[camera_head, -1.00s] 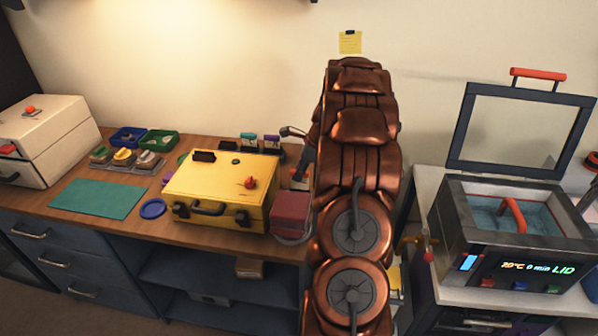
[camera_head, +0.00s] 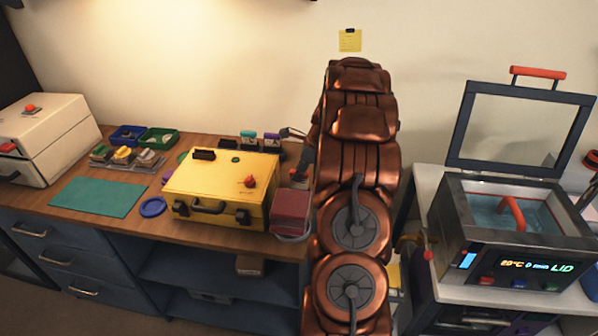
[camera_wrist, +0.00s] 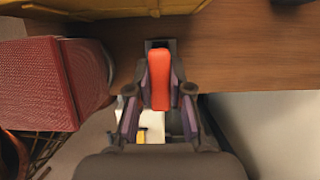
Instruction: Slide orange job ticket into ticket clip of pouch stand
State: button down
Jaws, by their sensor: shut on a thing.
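My gripper (camera_wrist: 160,95) is shut on the orange job ticket (camera_wrist: 159,78), which stands out between the two fingers in the wrist view. The ticket is over the wooden bench top, near its front edge. A dark piece shows right at the ticket's far end; I cannot tell whether it is the ticket clip or whether they touch. In the head view my arm hides much of this area. Upright pieces with teal and purple tops (camera_head: 249,139) stand behind the yellow case; I cannot tell whether they belong to the pouch stand.
A yellow case (camera_head: 215,190) stands on the bench (camera_head: 125,208). A dark red block (camera_head: 291,208) is right of it, and also shows left of my gripper in the wrist view (camera_wrist: 50,85). A water bath (camera_head: 512,225) with raised lid stands at the right.

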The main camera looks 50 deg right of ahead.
jog(key=shift+f, duration=1.2)
dwell(1.3)
jog(key=c, duration=1)
grip_release()
jog(key=o, duration=0.3)
jog(key=shift+o, duration=0.2)
jog(key=shift+r+p, duration=2.5)
jog(key=shift+r, duration=2)
